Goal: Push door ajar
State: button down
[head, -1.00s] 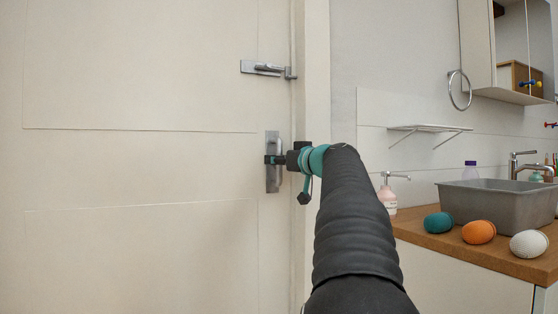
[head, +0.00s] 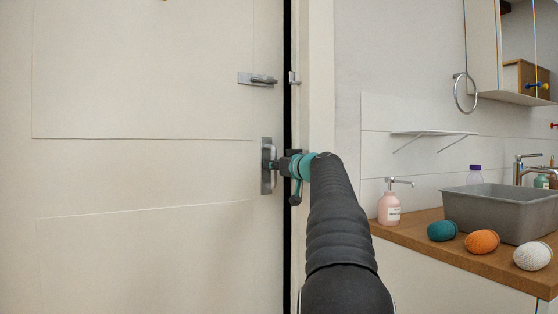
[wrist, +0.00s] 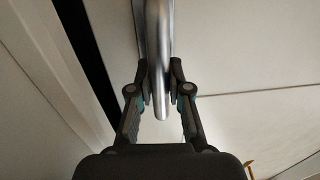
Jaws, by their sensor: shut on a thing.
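The cream door (head: 140,175) fills the left of the head view. A dark gap shows between its right edge and the frame (head: 318,110), so it stands slightly open. Its metal handle (head: 268,168) sits on a plate near that edge. My gripper (head: 278,165) is at the handle. In the wrist view, the fingers of my gripper (wrist: 160,88) are closed around the silver handle bar (wrist: 160,60), one on each side. The latch (head: 258,79) above is drawn clear of its catch (head: 293,78) on the frame.
At the right, a wooden counter (head: 440,243) holds a grey basin (head: 490,209), a pink soap bottle (head: 389,208) and teal (head: 441,230), orange (head: 482,241) and white (head: 532,256) round objects. A shelf (head: 435,133) and towel ring (head: 464,92) are on the wall.

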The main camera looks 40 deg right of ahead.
jog(key=shift+w+d, duration=0.2)
jog(key=shift+w, duration=0.5)
jog(key=c, duration=1.1)
grip_release()
jog(key=shift+s, duration=0.1)
jog(key=s, duration=1.2)
jog(key=shift+a, duration=0.25)
